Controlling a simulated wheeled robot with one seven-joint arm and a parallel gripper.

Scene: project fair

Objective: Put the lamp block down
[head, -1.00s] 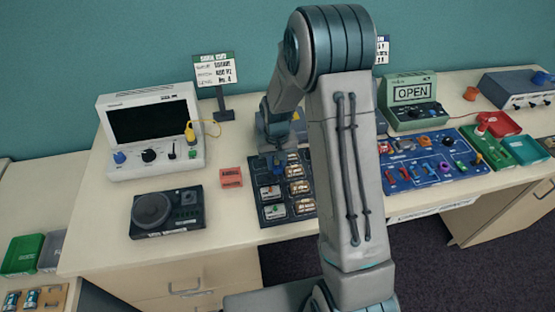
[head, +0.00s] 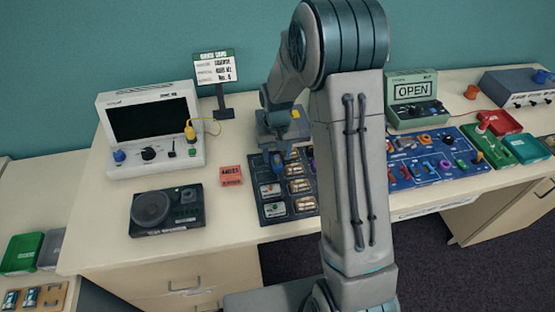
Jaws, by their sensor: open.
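My gripper (head: 277,160) is open, low over the far left part of a dark board (head: 262,212) on the table. I cannot tell for sure which piece is the lamp block. A block may be hidden at the fingertips, which are small and dark against the board. My forearm hides the board's right edge.
Left of the board are a red labelled block (head: 231,175), a black device with a round dial (head: 167,209) and a white screen unit (head: 150,130) with a yellow plug.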

